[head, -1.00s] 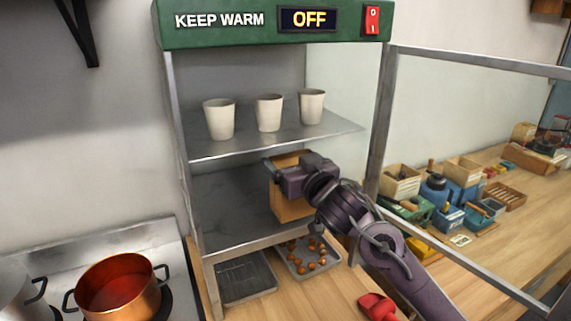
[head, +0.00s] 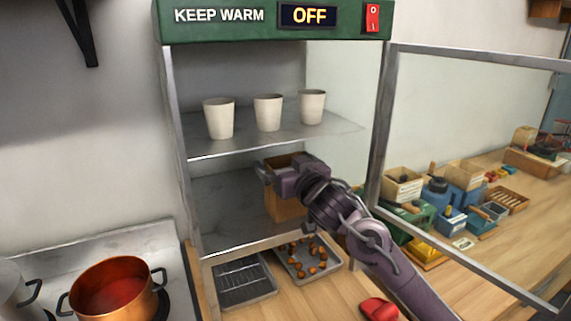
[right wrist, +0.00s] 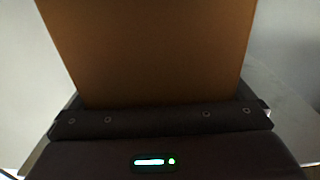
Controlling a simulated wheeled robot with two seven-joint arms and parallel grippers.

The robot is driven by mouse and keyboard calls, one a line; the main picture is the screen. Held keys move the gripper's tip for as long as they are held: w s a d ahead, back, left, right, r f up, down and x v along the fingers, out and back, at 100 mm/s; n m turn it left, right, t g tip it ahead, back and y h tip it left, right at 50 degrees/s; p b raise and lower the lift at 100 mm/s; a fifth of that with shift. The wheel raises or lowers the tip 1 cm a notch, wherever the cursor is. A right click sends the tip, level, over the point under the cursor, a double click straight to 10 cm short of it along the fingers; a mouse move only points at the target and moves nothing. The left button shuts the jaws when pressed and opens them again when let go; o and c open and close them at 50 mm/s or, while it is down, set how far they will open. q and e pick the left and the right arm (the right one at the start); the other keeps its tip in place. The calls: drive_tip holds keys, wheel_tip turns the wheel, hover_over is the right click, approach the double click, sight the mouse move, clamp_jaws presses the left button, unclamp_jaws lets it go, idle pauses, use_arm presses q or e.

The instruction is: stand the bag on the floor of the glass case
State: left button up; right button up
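The brown paper bag (head: 286,206) is upright inside the glass case, below the shelf with the cups. My right gripper (head: 275,176) reaches in from the right and is shut on the bag's upper part. Its fingers and palm hide part of the bag. In the right wrist view the bag (right wrist: 150,50) fills the middle, close against the palm. The bag's bottom is close to the case floor (head: 225,225); I cannot tell whether it touches. My left gripper is not in view.
Three pale cups (head: 268,113) stand on the shelf (head: 215,149) above. A tray of chestnuts (head: 322,273) and a racked tray (head: 245,295) lie under the case. A copper pot (head: 115,290) is on the stove at left. The case's metal post (head: 378,150) is beside my arm.

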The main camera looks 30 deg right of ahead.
drive_tip(key=shift+r, duration=0.3)
drive_tip(key=s+b, duration=0.1)
drive_tip(key=s, duration=1.1)
drive_tip(key=shift+a+f, duration=0.15)
drive_tip(key=shift+a, duration=0.2)
